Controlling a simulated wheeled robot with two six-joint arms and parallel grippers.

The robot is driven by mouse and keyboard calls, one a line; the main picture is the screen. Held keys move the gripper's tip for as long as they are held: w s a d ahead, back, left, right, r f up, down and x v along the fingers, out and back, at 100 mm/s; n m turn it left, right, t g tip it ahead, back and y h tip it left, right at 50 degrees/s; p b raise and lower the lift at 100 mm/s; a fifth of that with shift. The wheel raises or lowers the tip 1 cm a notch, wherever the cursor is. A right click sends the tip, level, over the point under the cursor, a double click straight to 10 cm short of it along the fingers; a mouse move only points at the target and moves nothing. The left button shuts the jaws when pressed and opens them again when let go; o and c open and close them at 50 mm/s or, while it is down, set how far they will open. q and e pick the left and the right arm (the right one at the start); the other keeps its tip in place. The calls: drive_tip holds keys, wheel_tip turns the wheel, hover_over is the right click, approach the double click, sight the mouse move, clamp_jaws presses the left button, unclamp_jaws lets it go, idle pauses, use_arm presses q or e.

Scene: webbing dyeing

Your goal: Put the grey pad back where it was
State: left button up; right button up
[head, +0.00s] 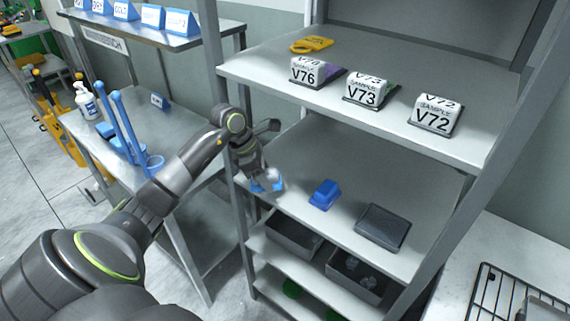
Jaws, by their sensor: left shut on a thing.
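My left gripper (265,183) is over the left end of the middle shelf, with its blue fingertips pointing down. It is shut on a small pale grey thing, which looks like the grey pad (272,178). The fingers hide much of it. I cannot tell whether it touches the shelf. A darker flat grey block (383,227) lies on the same shelf near its front right. A blue block (324,194) lies between that block and my gripper. My right gripper is not in view.
Sample blocks marked V76 (306,73), V73 (366,91) and V72 (435,114) stand on the upper shelf (270,76), beside a yellow tag (311,44). Dark bins (290,236) sit below. Shelf posts flank the opening. The middle shelf's back is clear.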

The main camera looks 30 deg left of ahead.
use_arm(q)
drive_tip(key=p, duration=0.2)
hover_over(290, 176)
drive_tip(key=s+a, duration=0.1)
drive_tip(key=shift+f+p, duration=0.95)
drive_tip(key=shift+f, duration=0.8)
drive_tip(key=o, duration=0.9)
drive_tip(key=shift+o, duration=0.2)
drive_tip(key=shift+s+a+r+b, duration=0.15)
drive_tip(key=shift+a+r+b, duration=0.15)
drive_tip(key=shift+r, duration=0.15)
drive_tip(key=b+v, duration=0.1)
drive_tip(key=v, duration=0.5)
drive_tip(key=shift+r+b, duration=0.25)
drive_tip(key=shift+b, duration=0.15)
